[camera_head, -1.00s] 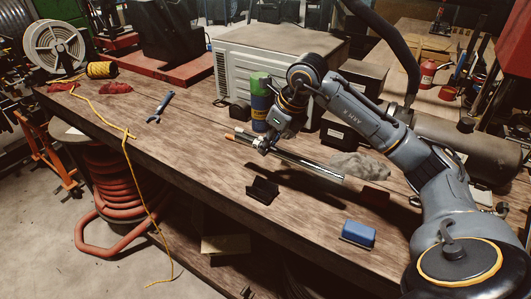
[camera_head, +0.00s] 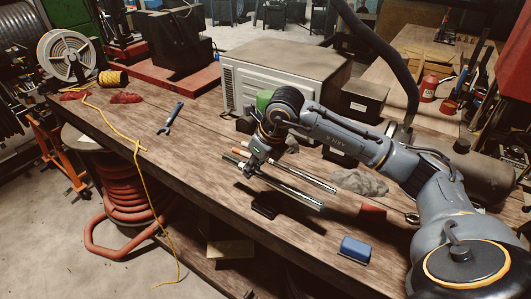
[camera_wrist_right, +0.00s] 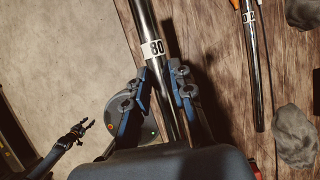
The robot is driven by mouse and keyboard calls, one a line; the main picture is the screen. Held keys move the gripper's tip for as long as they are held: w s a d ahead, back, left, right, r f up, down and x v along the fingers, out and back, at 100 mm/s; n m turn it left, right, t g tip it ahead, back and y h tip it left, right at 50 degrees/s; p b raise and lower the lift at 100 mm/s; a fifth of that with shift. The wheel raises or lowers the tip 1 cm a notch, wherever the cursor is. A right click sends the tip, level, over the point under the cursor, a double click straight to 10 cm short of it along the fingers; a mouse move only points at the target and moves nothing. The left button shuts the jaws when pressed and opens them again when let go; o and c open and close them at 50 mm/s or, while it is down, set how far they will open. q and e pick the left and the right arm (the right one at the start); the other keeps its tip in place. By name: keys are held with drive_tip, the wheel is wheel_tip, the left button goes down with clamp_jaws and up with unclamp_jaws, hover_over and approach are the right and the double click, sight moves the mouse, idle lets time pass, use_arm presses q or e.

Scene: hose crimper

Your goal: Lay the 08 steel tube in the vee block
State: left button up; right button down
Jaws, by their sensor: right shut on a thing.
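My right gripper (camera_head: 256,166) is shut on the 08 steel tube (camera_head: 292,191), a shiny bar held above the bench. In the right wrist view the gripper's fingers (camera_wrist_right: 160,92) clasp the tube (camera_wrist_right: 143,18) beside its white label, which reads upside down. The black vee block (camera_head: 265,205) sits on the bench near its front edge, just below and in front of the tube in the head view; the tube is apart from it. The vee block cannot be made out in the wrist view. My left gripper (camera_wrist_right: 83,129) appears small in the wrist view, its fingers unclear.
Another tube (camera_head: 308,176) with an orange end lies on the bench behind the held one. A grey rag (camera_head: 360,182), a blue block (camera_head: 355,249) and a red piece (camera_head: 372,214) lie to the right.

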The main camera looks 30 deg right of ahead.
drive_tip(key=shift+w+a+f, duration=0.1)
drive_tip(key=shift+w+f, duration=0.1)
drive_tip(key=shift+w, duration=0.05)
use_arm(q)
drive_tip(key=shift+r, duration=0.4)
drive_tip(key=shift+f, duration=0.15)
use_arm(e)
drive_tip(key=shift+f+b, duration=0.2)
drive_tip(key=shift+b, duration=0.2)
use_arm(q)
wheel_tip(320, 180, down, 8)
drive_tip(key=b, duration=0.7)
drive_tip(key=shift+f+b, duration=0.15)
drive_tip(key=shift+b, duration=0.15)
use_arm(e)
wheel_tip(320, 180, down, 8)
drive_tip(key=shift+f, duration=0.1)
use_arm(q)
drive_tip(key=shift+f, duration=0.25)
use_arm(e)
drive_tip(key=shift+f, duration=0.15)
drive_tip(key=c, duration=1.1)
unclamp_jaws()
